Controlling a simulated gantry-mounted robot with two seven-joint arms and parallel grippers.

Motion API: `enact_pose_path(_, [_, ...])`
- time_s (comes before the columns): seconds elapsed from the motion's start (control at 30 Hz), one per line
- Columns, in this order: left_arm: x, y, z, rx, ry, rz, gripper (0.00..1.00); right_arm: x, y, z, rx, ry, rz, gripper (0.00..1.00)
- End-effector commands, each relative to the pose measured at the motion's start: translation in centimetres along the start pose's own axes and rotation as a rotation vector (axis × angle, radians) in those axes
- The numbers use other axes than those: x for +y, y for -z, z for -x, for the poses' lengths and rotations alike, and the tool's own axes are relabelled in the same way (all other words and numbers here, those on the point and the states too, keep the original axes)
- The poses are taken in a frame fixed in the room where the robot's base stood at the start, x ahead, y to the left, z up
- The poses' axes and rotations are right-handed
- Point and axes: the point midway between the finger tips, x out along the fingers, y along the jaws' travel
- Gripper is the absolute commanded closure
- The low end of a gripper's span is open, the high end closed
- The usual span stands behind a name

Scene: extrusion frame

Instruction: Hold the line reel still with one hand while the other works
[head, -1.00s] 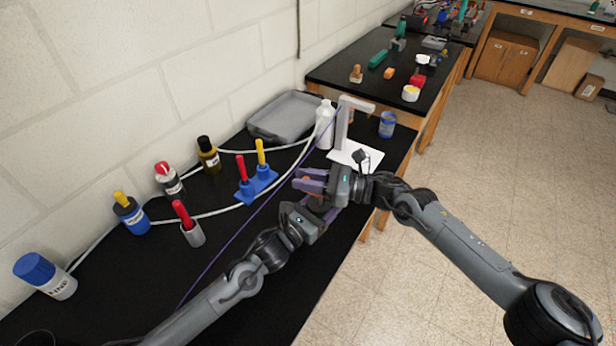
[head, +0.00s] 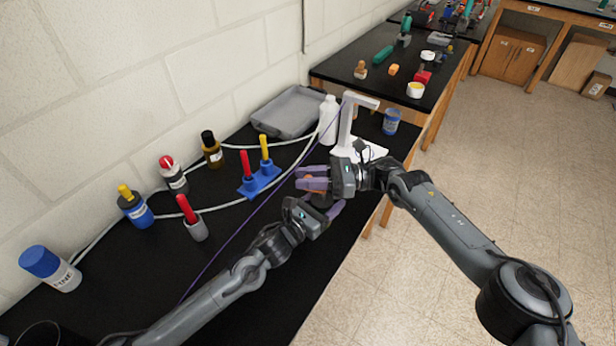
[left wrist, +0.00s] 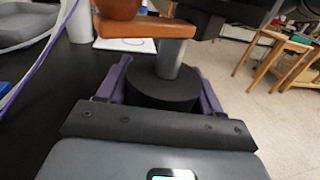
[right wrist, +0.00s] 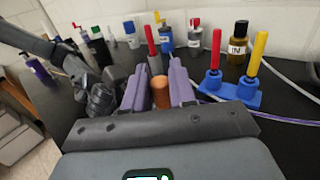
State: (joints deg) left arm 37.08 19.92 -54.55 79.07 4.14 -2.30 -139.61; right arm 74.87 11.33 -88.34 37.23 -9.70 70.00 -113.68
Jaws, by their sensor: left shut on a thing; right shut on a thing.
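The line reel shows in the left wrist view as a black round base (left wrist: 165,88) with a grey post and an orange-brown crank arm (left wrist: 140,30) on top. My left gripper (head: 336,205) is shut on the base, with a purple finger on each side of it. It also shows in the left wrist view (left wrist: 165,95). My right gripper (head: 306,178) is above the left one. In the right wrist view its purple fingers are shut on the reel's upright orange-brown knob (right wrist: 160,92). The grippers hide most of the reel in the head view.
A blue stand with red and yellow sticks (head: 262,180), a grey cup with a red stick (head: 197,229) and several bottles stand to the left. A white bottle (head: 328,120), a grey tray (head: 290,113) and a white lamp-like stand (head: 346,125) are behind. A purple line (head: 232,240) crosses the bench.

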Motion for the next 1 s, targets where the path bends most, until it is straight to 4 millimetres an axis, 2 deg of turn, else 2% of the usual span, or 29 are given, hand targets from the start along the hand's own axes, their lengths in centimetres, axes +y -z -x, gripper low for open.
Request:
enact_pose_path(0.03, [-0.1,0.0,0.0,0.000,0.001,0.000,0.69,0.1,0.1,-0.2,0.000,-0.004,-0.002,0.70])
enact_pose_path(0.13, [-0.1,0.0,0.0,0.000,0.001,0.000,0.69,0.1,0.1,-0.1,0.000,-0.003,-0.002,0.55])
enact_pose_path(0.43, [0.0,0.0,0.0,0.000,0.000,0.000,0.69,0.0,0.0,0.1,0.000,0.000,0.000,0.55])
enact_pose_path(0.57, [0.0,0.0,0.0,0.000,-0.001,0.000,0.69,0.0,0.0,0.8,0.000,0.000,-0.001,0.55])
enact_pose_path(0.73, [0.0,0.0,0.0,0.000,-0.001,0.000,0.69,0.0,0.0,3.1,0.001,0.002,0.000,0.55])
enact_pose_path(1.0, [0.0,0.0,0.0,0.000,-0.001,0.000,0.69,0.0,0.1,8.0,0.001,0.002,-0.001,0.55])
